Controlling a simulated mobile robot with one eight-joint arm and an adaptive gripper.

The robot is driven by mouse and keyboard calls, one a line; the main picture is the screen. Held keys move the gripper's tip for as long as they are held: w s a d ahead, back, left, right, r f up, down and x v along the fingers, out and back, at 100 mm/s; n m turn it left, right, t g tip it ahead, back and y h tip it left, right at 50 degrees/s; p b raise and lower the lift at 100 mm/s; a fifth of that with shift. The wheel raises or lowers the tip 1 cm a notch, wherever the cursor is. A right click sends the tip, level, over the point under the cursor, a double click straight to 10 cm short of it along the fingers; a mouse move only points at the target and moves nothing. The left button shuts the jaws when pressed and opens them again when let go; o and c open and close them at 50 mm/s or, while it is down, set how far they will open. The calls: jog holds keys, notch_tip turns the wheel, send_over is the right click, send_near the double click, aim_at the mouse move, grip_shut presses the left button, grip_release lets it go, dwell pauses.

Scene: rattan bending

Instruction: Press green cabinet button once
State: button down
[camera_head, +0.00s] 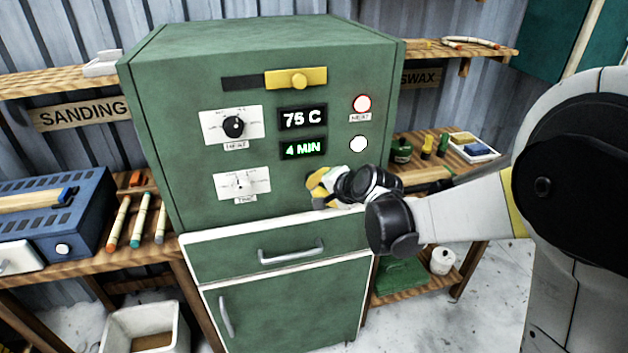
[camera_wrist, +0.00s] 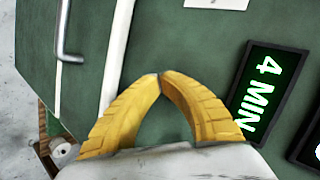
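The green cabinet (camera_head: 190,95) stands in the middle of the head view. Its front has a round white button with a red rim (camera_head: 362,103) above a HEAT label, and a plain white round button (camera_head: 359,144) below it. The displays read 75 C (camera_head: 302,119) and 4 MIN (camera_head: 303,149). My gripper (camera_head: 318,187) is in front of the panel, below the 4 MIN display and left of the buttons. In the wrist view, the yellow fingertips (camera_wrist: 160,76) meet, with nothing between them. Whether they touch the panel I cannot tell.
A heat dial (camera_head: 233,126) and a time dial (camera_head: 240,184) are on the panel's left. A yellow slider (camera_head: 297,79) is above the displays. A drawer handle (camera_head: 291,252) sticks out below.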

jog(key=shift+s+d, duration=0.2)
jog(key=shift+s, duration=0.45)
jog(key=s, duration=0.2)
jog(key=s+d, duration=0.1)
jog(key=s, duration=0.1)
jog(key=shift+s+d, duration=0.2)
jog(key=shift+s, duration=0.2)
dwell(0.3)
jog(key=s+d+r+n+g+h, duration=0.1)
jog(key=s+d+r+n+h, duration=0.1)
jog(key=s+d, duration=0.7)
jog(key=s+d+r+n+g+h, duration=0.1)
jog(key=s+d+n+h, duration=0.3)
jog(key=s, duration=1.2)
jog(key=d+n, duration=0.2)
jog(key=d, duration=0.2)
jog(key=shift+s+d+r, duration=0.15)
jog(key=shift+d+r, duration=0.2)
jog(key=shift+d, duration=0.05)
